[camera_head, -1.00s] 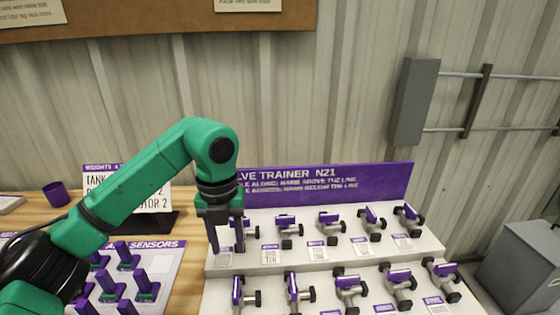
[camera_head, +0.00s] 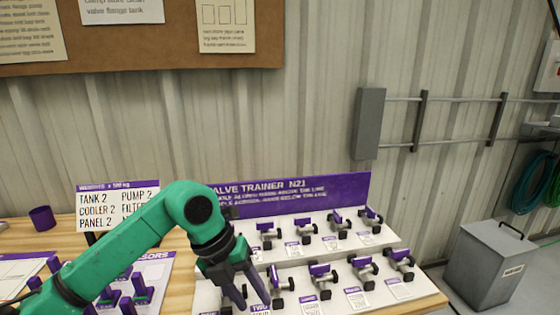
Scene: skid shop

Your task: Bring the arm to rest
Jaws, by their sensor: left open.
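My left arm (camera_head: 130,240) is green and comes in from the lower left. My left gripper (camera_head: 258,304) hangs at its end, tilted down, with its two dark fingers apart and nothing seen between them. It is in front of the left part of the valve trainer board (camera_head: 300,252), and its fingers overlap the lower-left valves in the picture. I cannot tell whether they touch anything. The board carries two rows of small valves with purple handles, such as this one (camera_head: 320,270). My right gripper is not in view.
A sensor board (camera_head: 155,270) with purple pieces lies left on the wooden table (camera_head: 182,285), partly behind my arm. A white sign (camera_head: 118,205) and a purple cup (camera_head: 42,217) stand behind. A grey bin (camera_head: 487,262) stands on the floor at right.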

